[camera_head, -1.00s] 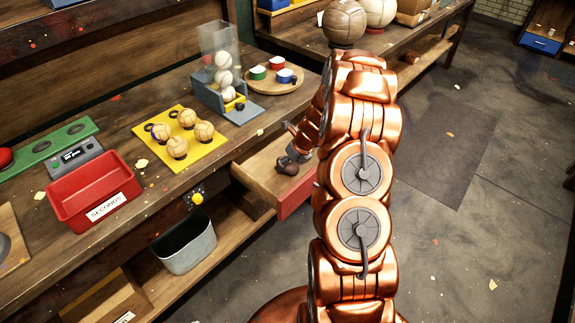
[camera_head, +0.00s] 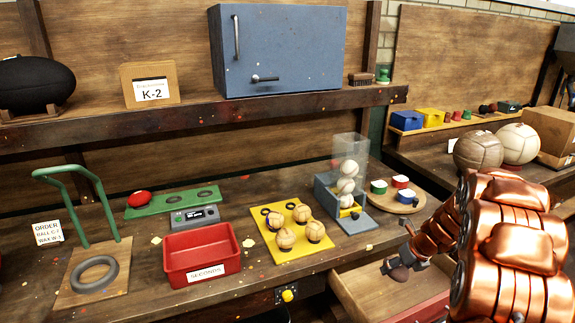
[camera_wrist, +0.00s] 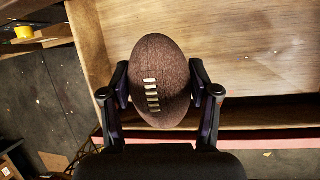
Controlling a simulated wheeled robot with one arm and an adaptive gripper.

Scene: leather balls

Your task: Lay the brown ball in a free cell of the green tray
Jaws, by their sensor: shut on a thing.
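My gripper (camera_wrist: 162,90) is shut on the brown ball (camera_wrist: 160,75), a pointed, laced football held between its two fingers in the wrist view. In the head view my gripper (camera_head: 394,270) and the small brown ball (camera_head: 399,273) are over the open drawer. The green tray (camera_head: 154,210) lies at the back of the bench, left of my gripper and well apart from it. A red ball (camera_head: 139,199) sits in its left cell. Its middle cell (camera_head: 174,199) and right cell (camera_head: 204,194) look empty, with dark rings showing.
A grey display box (camera_head: 195,216) and a red SECONDS bin (camera_head: 201,256) stand in front of the green tray. A yellow tray (camera_head: 292,252) with several tan balls and a clear ball dispenser (camera_head: 348,178) stand between it and my gripper. The open drawer (camera_head: 365,294) juts out below.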

